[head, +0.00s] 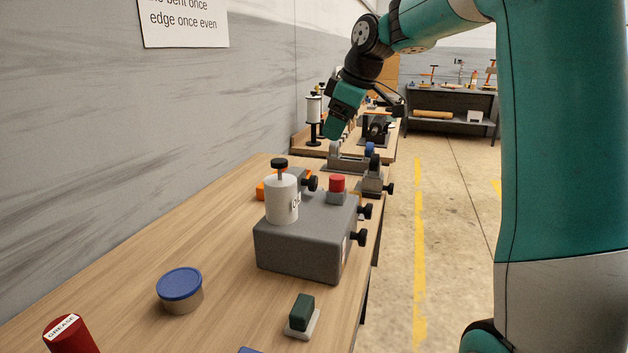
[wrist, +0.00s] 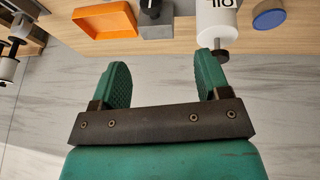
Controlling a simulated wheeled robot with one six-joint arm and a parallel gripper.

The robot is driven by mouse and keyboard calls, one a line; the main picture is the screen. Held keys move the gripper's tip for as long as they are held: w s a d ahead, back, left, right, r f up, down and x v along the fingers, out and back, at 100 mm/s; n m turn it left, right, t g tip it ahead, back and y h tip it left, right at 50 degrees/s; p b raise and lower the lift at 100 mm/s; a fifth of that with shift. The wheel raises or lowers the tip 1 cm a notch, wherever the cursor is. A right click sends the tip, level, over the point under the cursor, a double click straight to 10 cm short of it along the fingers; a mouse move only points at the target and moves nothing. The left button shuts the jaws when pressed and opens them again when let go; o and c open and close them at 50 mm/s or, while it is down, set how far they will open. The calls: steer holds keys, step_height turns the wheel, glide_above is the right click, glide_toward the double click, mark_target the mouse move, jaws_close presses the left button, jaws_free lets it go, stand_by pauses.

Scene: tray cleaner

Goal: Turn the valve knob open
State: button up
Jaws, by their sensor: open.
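Several black knobs are in view, and I cannot tell for sure which is the valve knob. One black knob (head: 311,183) shows behind the white oil container, by a grey block. A dark knob (wrist: 151,10) on a grey block shows at the top of the wrist view, partly cut off. Two more black knobs, an upper one (head: 365,211) and a lower one (head: 359,237), stick out from the right side of the grey machine (head: 300,250). My gripper (wrist: 163,62) is open and empty, its green fingers apart. In the head view it hangs above the bench, beyond the machine.
The white oil container (head: 281,203) with a black top stands on the machine, near a red button (head: 337,183). An orange tray (wrist: 103,20) lies beside the grey block. A blue-lidded tin (head: 179,288) and a red grease can (head: 72,336) are nearer. The floor right of the bench is clear.

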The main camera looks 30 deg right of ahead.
mark_target(316, 178)
steer(key=x, duration=0.5)
steer(key=d+x, duration=0.1)
steer(key=x, duration=0.5)
steer(key=p+x, duration=0.1)
steer(key=x, duration=0.5)
steer(key=shift+w+d, duration=0.25)
steer(key=c, duration=0.9)
